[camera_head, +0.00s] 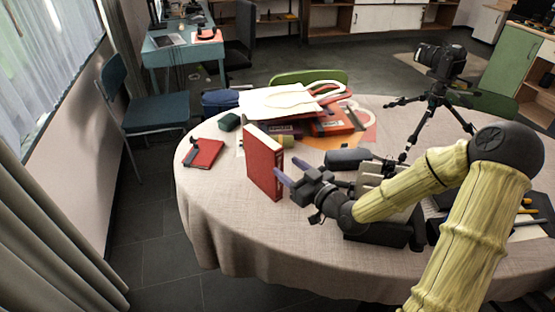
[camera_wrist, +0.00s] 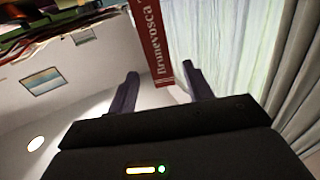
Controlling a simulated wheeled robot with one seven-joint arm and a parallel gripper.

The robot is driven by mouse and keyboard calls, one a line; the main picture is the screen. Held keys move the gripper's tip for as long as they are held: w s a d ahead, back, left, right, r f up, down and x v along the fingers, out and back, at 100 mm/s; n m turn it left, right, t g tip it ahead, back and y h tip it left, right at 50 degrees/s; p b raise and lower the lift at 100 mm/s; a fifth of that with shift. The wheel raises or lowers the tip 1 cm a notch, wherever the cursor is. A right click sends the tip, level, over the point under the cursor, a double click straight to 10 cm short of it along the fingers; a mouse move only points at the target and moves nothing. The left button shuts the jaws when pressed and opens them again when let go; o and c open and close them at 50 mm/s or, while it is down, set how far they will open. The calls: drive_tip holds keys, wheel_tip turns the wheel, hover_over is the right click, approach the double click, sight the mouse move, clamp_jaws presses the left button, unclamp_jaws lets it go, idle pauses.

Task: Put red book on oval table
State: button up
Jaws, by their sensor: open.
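The red book (camera_head: 264,165) stands upright on the oval table (camera_head: 215,215), near its front left part, on the light tablecloth. In the wrist view its red spine with white lettering (camera_wrist: 152,42) shows ahead, between the two fingertips in the picture. My gripper (camera_head: 278,164) is open at the book's right side, with its fingers pointing at it. The open fingers also show in the wrist view (camera_wrist: 160,70). I cannot tell whether a finger touches the book.
A small red notebook (camera_head: 204,154) lies left of the book. Behind are a dark green case (camera_head: 229,121) and a pile of bags and books (camera_head: 290,100). A camera tripod (camera_head: 434,90) stands back right. The cloth at the front left is clear.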

drive_tip(key=v, duration=0.2)
drive_tip(key=shift+s+d, duration=0.15)
drive_tip(key=shift+s, duration=0.1)
drive_tip(key=shift+f, duration=0.1)
